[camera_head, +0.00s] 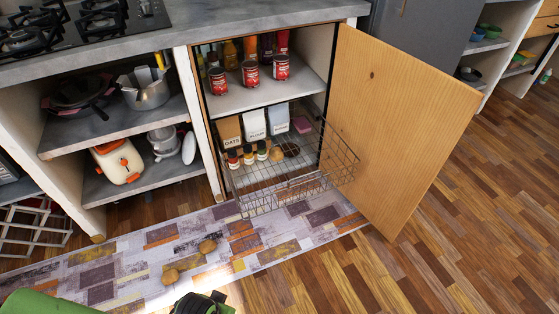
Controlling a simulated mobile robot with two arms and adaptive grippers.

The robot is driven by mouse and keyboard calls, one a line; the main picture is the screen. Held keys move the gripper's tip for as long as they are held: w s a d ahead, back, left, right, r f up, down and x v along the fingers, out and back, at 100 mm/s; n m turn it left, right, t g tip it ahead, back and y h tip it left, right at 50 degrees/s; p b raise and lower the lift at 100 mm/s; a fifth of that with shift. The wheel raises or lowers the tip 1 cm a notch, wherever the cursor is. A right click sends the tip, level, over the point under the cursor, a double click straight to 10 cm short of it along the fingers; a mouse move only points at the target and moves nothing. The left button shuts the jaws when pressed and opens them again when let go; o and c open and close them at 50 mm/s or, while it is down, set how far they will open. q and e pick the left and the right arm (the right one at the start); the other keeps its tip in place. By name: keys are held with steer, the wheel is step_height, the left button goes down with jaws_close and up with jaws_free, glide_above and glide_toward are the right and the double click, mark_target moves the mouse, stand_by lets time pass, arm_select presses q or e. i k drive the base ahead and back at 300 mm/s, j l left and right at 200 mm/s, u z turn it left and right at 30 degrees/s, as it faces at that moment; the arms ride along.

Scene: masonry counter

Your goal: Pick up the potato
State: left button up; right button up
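My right gripper is not in view.
The cabinet door (400,125) stands wide open at right, and a wire basket (290,190) is pulled out over the floor beyond the rug (110,265). Open shelves (115,130) with pots stand at left. The wooden floor (470,230) at right is clear.

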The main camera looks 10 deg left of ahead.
mark_target(206, 247)
steer(key=k+u, duration=0.15)
steer(key=u, duration=1)
steer(key=l+u, duration=0.1)
steer(key=l, duration=0.25)
steer(key=i, duration=0.05)
